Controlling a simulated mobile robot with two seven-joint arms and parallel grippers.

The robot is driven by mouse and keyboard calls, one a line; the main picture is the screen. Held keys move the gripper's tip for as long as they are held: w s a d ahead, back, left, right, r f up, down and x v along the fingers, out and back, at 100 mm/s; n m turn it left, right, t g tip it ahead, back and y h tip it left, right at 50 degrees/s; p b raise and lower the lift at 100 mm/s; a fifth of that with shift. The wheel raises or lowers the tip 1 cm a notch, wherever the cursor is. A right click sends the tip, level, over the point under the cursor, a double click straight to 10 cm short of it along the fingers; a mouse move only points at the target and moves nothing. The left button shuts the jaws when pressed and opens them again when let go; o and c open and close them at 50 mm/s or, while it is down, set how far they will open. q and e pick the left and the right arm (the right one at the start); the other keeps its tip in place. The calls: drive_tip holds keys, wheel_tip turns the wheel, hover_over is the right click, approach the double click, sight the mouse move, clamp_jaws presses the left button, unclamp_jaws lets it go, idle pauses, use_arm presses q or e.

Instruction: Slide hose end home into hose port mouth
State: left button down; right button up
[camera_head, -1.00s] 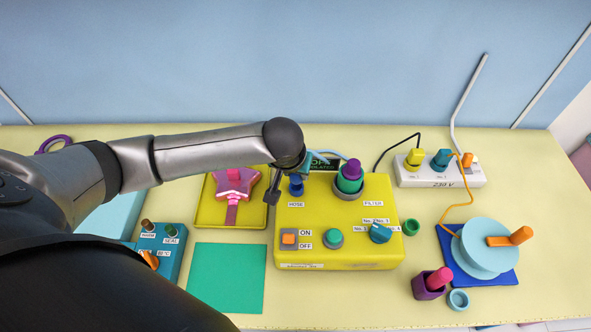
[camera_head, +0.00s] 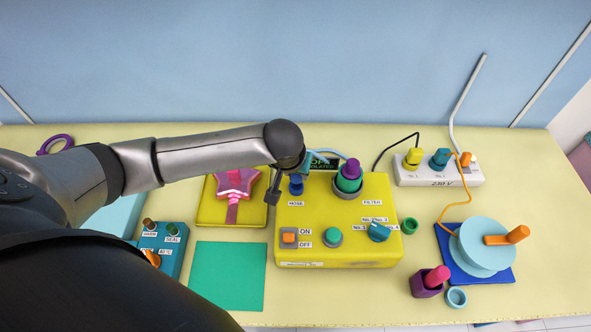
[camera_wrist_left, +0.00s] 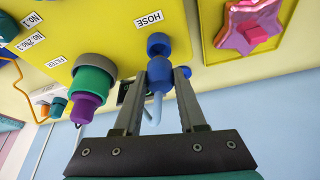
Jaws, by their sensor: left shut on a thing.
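My left gripper (camera_wrist_left: 161,78) is shut on the blue hose end (camera_wrist_left: 159,66), with a finger on each side of it. The light blue hose (camera_wrist_left: 153,110) trails from its back. The blue hose port mouth (camera_wrist_left: 158,43), beside the HOSE label, is a ring with a dark opening. The hose end is right at the mouth, and part of the opening still shows; whether they touch I cannot tell. In the head view my left gripper (camera_head: 284,188) is over the back left of the yellow machine (camera_head: 330,250), by the blue port (camera_head: 296,188). My right gripper is not in view.
A green and purple filter stack (camera_head: 348,178) stands right of the port. A pink star (camera_head: 235,183) lies on a yellow tray (camera_head: 205,214) to the left. A power strip (camera_head: 440,179) and a blue spool (camera_head: 484,248) are on the right. A green mat (camera_head: 230,276) lies front left.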

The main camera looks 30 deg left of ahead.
use_arm(q)
drive_tip(key=shift+f+b, duration=0.35)
drive_tip(key=shift+f, duration=0.95)
drive_tip(key=shift+c, duration=2)
unclamp_jaws()
drive_tip(key=p+v, duration=0.2)
drive_tip(key=p, duration=0.1)
drive_tip(key=shift+s+r, duration=0.1)
drive_tip(key=shift+r, duration=0.3)
drive_tip(key=shift+s+r, duration=0.2)
drive_tip(key=shift+r, duration=0.2)
drive_tip(key=shift+v, duration=2.1)
drive_tip(key=shift+d, duration=0.1)
